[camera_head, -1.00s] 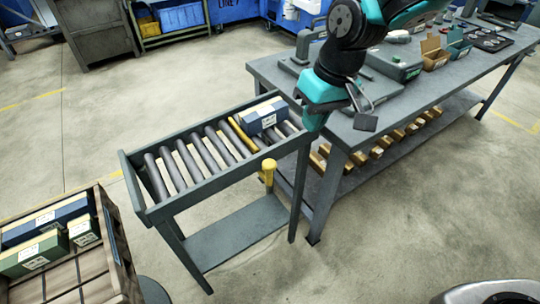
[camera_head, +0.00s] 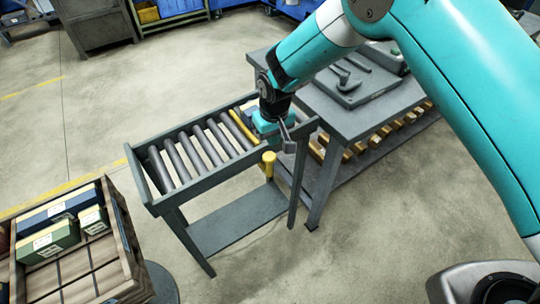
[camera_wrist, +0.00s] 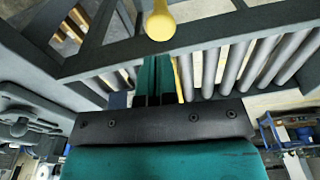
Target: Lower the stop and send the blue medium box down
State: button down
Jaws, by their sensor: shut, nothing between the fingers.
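The yellow bar (camera_head: 238,126) lies across the roller conveyor between grey rollers, and looks like the stop. A yellow knob (camera_head: 268,160) on a post stands at the conveyor's near side; in the wrist view the knob (camera_wrist: 160,24) is beyond my fingertips. The blue box is mostly hidden behind my gripper on the rollers; only a sliver of the box (camera_head: 250,107) shows at the right end. My gripper (camera_head: 289,146) is shut and empty, at the near rail close to the knob and above it. In the wrist view its fingers (camera_wrist: 153,78) are together, pointing toward the knob, apart from it.
The conveyor (camera_head: 155,203) has raised side rails. A wooden crate (camera_head: 128,248) with blue and green boxes stands at lower left, near the conveyor's left end. A grey workbench (camera_head: 350,125) is at its right. Floor in front is open.

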aim_at(270, 157)
jog(key=shift+w+a+f+b, duration=0.15)
jog(key=shift+f+b, duration=0.9)
jog(key=shift+f, duration=0.65)
jog(key=shift+w+a+f+b, duration=0.15)
jog(key=shift+f+b, duration=0.9)
jog(key=shift+f, duration=0.65)
jog(key=shift+d+f, duration=0.1)
